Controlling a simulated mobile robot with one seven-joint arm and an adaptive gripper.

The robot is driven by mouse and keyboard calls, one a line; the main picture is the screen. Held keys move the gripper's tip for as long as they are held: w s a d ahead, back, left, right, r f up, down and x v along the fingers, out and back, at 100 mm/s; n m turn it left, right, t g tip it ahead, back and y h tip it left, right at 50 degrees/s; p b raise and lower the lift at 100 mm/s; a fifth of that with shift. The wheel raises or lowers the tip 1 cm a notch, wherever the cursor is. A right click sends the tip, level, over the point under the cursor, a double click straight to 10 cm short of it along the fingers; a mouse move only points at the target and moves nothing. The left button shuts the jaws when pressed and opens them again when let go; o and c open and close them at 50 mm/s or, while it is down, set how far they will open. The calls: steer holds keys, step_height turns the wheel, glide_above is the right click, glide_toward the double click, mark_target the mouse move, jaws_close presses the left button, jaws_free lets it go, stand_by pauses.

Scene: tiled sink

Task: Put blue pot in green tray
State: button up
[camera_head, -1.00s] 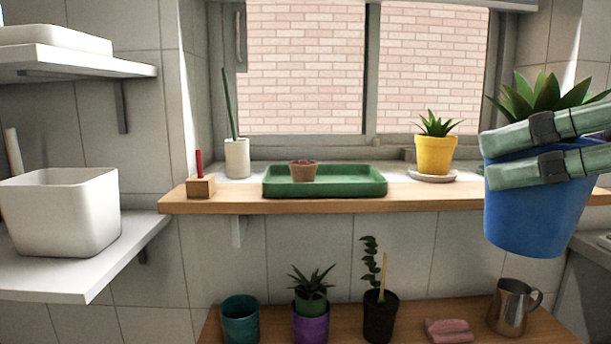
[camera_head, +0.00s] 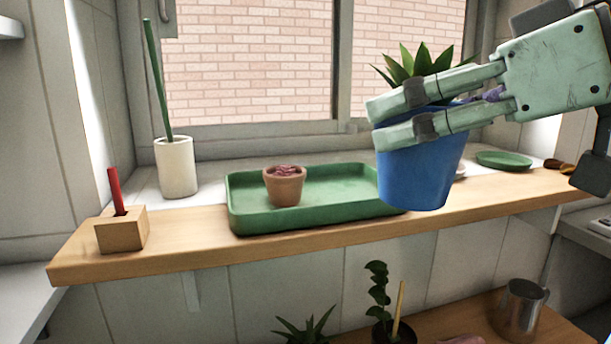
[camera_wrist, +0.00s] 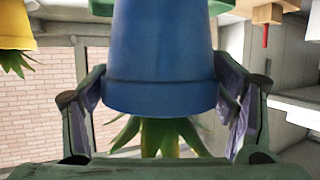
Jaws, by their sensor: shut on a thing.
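The blue pot (camera_head: 420,178) holds a spiky green plant and hangs upright in the air in the head view. My gripper (camera_head: 392,115) is shut on it, with its fingers across the pot's upper part from the right. The pot also fills the middle of the wrist view (camera_wrist: 160,55), between my two fingers. The green tray (camera_head: 245,215) lies on the wooden sill to the left of the pot. The pot overlaps the tray's right end in the picture and hides it. A small terracotta pot (camera_head: 284,188) stands in the left half of the tray.
A white vase (camera_head: 176,167) and a wooden block with a red stick (camera_head: 121,230) stand left of the tray. A small green saucer (camera_head: 504,160) lies to the right. The yellow pot (camera_wrist: 15,30) shows in the wrist view. The tray's middle is bare.

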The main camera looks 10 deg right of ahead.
steer(key=w+f+p, duration=0.1)
steer(key=w, duration=0.4)
steer(key=w+a+f, duration=0.1)
steer(key=w+f, duration=0.1)
steer(key=w, duration=0.3)
steer(key=w+f+p, duration=0.1)
steer(key=w, duration=0.4)
steer(key=shift+w+a+f+p, duration=0.15)
steer(key=shift+a+f+p, duration=0.1)
steer(key=shift+p, duration=0.1)
steer(key=shift+f, duration=0.2)
steer(key=shift+f, duration=0.2)
steer(key=o, duration=1.5)
steer(key=shift+o, duration=0.2)
steer(key=shift+r, duration=0.1)
steer(key=shift+r, duration=0.15)
steer(key=b+v, duration=0.1)
steer(key=v, duration=1.1)
